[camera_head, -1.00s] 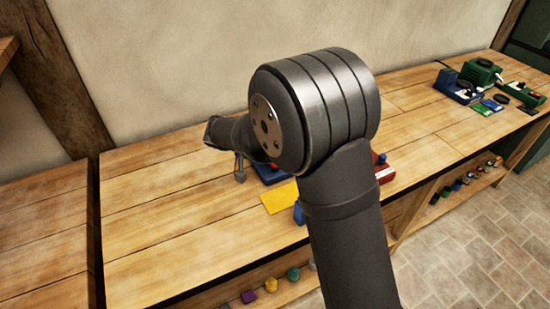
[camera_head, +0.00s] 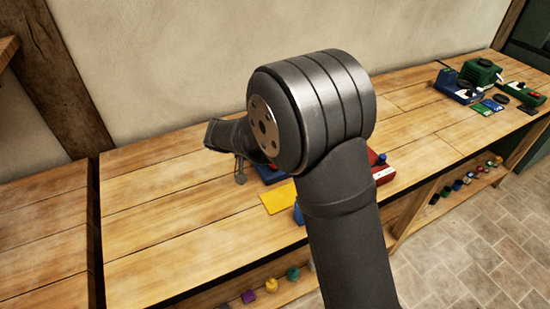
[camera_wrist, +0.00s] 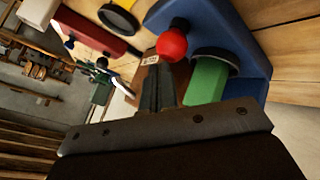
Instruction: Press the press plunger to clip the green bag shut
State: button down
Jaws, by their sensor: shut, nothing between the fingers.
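In the wrist view the blue press (camera_wrist: 245,45) fills the upper right. Its red ball-shaped plunger knob (camera_wrist: 172,44) sits on a dark stem. The green bag (camera_wrist: 206,82) lies beside the blue body, with a dark rounded part over its upper end. My gripper (camera_wrist: 158,78) is shut and empty, its dark fingers just below the red knob in the picture. I cannot tell whether they touch it. In the head view my arm hides most of the press; a blue part (camera_head: 271,175) shows, and the plunger and bag are hidden.
A yellow sheet (camera_head: 278,198) and a red box (camera_head: 382,174) lie near the press on the wooden bench (camera_head: 170,220). Green and blue devices (camera_head: 480,72) stand at the far right. The bench's left part is clear. Small coloured items line the shelf below.

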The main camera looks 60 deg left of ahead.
jog(key=shift+f, duration=0.6)
dwell(0.5)
jog(key=shift+r, duration=1.35)
jog(key=shift+r, duration=0.1)
jog(key=shift+r, duration=2.45)
jog(key=shift+f, duration=0.1)
notch_tip(320, 180, up, 4)
jog(key=shift+f, duration=0.1)
